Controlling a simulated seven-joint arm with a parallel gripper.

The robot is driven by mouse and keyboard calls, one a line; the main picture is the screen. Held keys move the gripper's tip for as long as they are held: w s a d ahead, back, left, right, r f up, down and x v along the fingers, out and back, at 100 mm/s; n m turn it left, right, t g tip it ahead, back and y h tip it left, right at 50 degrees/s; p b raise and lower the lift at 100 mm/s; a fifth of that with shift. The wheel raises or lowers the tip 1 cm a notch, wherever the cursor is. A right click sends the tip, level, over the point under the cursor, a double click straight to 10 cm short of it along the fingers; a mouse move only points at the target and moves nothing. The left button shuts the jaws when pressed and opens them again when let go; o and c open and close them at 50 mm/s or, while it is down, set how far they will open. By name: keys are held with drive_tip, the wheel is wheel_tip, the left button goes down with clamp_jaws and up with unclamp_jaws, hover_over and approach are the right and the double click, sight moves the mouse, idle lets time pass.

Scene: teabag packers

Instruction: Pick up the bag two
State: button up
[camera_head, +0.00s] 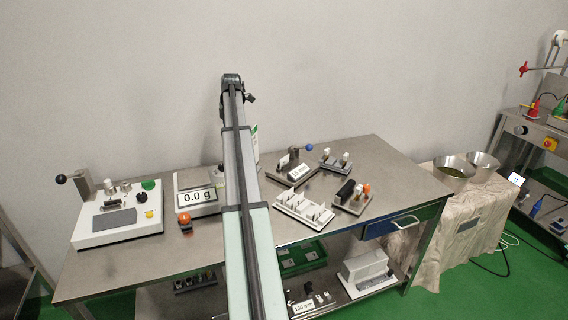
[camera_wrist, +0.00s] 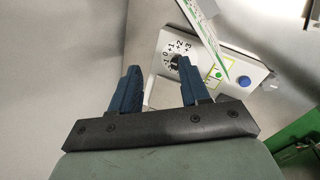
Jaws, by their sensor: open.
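My gripper (camera_wrist: 158,80) shows in the wrist view as two dark blue fingers, spread apart with nothing between them. In the head view my arm crosses the middle of the table and hides part of it; the fingers cannot be made out there. No thing is clearly recognisable as bag two. A pale rack (camera_head: 292,212) right of my arm holds several small white upright pieces, too small to tell whether they are bags. My gripper is apart from this rack and points at a white device with a numbered dial (camera_wrist: 173,62).
The steel table (camera_head: 385,160) carries a white machine (camera_head: 120,228) at left, a scale reading 0.0 g (camera_head: 197,196), and small fixtures (camera_head: 345,160) near the rack. A green-edged sign (camera_wrist: 205,35) stands close beyond my fingers. Metal bowls (camera_head: 452,170) stand on a draped stand at right.

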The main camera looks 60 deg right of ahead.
drive_tip(key=s+d+n+g, duration=0.1)
drive_tip(key=s+d, duration=0.4)
drive_tip(key=s, duration=0.4)
drive_tip(key=s+d+g, duration=0.2)
drive_tip(key=s+d, duration=0.3)
drive_tip(key=s, duration=0.3)
hover_over(283, 158)
wheel_tip(283, 158, down, 9)
drive_tip(key=shift+w+f, duration=0.1)
drive_tip(key=shift+d+f, duration=0.25)
drive_tip(key=shift+f, duration=0.65)
drive_tip(key=shift+d+f, duration=0.2)
drive_tip(key=shift+f, duration=0.75)
drive_tip(key=shift+d+f, duration=0.25)
drive_tip(key=shift+f, duration=0.65)
drive_tip(key=shift+c, duration=0.4)
clamp_jaws()
